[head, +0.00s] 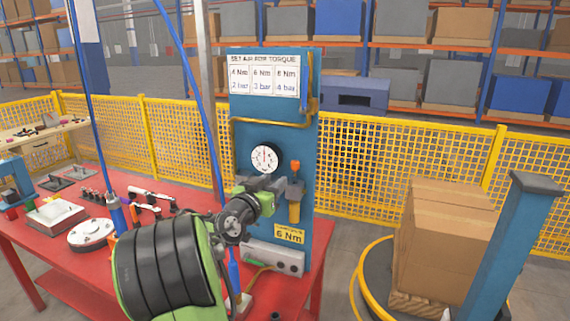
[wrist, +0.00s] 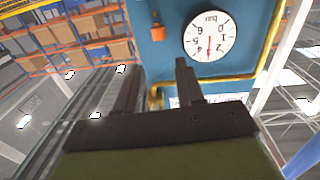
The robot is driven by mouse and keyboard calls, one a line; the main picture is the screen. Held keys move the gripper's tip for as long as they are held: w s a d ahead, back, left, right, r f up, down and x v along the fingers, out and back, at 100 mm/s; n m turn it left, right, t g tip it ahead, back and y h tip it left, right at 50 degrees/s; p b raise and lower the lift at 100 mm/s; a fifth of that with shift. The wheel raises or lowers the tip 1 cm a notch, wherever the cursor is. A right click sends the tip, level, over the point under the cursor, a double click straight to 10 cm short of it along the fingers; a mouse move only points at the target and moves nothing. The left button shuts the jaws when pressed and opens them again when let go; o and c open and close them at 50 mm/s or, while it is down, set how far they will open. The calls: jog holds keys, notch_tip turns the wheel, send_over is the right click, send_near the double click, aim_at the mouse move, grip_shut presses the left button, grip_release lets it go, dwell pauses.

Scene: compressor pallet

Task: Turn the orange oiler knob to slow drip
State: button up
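The orange oiler knob (head: 295,167) sits on top of the oiler (head: 294,203), which has a yellow bowl and is mounted on the blue panel (head: 310,230). The knob (wrist: 156,32) also shows in the upside-down wrist view, beyond the fingertips and apart from them. My gripper (head: 272,184) is left of the oiler and just below the gauge in the head view. In the wrist view my gripper (wrist: 160,68) has its two dark fingers spread with nothing between them. The knob's setting marks are too small to read.
A round gauge (head: 265,159) is close to my gripper; its needle points near 3 bar. A yellow pipe (head: 270,122) runs across the panel. A yellow 6 Nm label (head: 289,234) is below the oiler. The red table (head: 70,255) holds several tools. Cartons (head: 445,235) stand at right.

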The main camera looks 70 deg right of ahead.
aim_at(294, 164)
jog(key=d, duration=0.4)
jog(key=s+d+p, duration=0.1)
jog(key=d, duration=0.2)
jog(key=s+d+p, duration=0.1)
jog(key=d, duration=0.3)
jog(key=shift+d, duration=0.3)
jog(key=shift+c, duration=0.3)
grip_shut()
